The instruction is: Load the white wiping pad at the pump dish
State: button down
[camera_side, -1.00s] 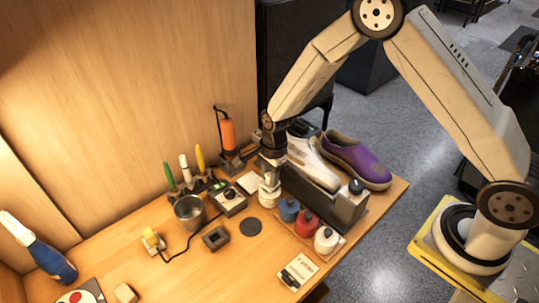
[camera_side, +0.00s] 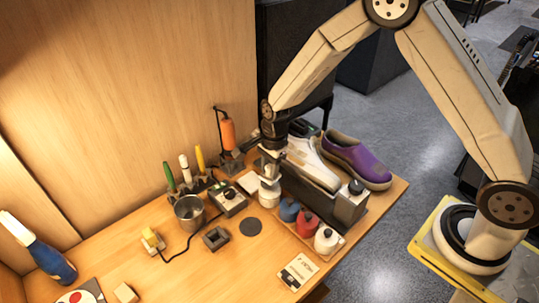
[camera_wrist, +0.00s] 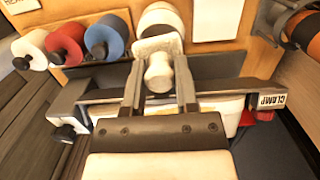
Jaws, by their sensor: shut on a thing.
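My gripper (camera_wrist: 158,90) is shut on the knob handle of the white wiping pad (camera_wrist: 158,44). The pad faces away from the wrist in the wrist view. In the side view my gripper (camera_side: 271,166) points down at the rear of the table, with the pad small and partly hidden below it. The pump dish (camera_side: 268,196) is a whitish round jar just below the pad. In the wrist view the dish (camera_wrist: 161,18) shows right beyond the pad and is partly covered by it. I cannot tell whether pad and dish touch.
A clamp (camera_wrist: 225,90) holds a white shoe (camera_side: 312,163) close to my gripper. A purple shoe (camera_side: 365,165) is behind. A metal cup (camera_side: 189,213) and brushes stand left.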

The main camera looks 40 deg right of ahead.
aim_at(270, 167)
jog(key=shift+r, duration=2.05)
jog(key=shift+d, duration=0.1)
jog(key=n, duration=0.1)
jog(key=d+n, duration=0.1)
jog(key=s+r+n, duration=0.1)
jog(key=n, duration=0.1)
jog(key=shift+d, duration=0.25)
jog(key=s+d+r+n+g+h, duration=0.1)
jog(key=s+d+r+n, duration=0.2)
jog(key=n, duration=1.1)
jog(key=shift+s+d+r, duration=0.4)
jog(key=shift+s+d, duration=0.4)
jog(key=shift+d, duration=0.45)
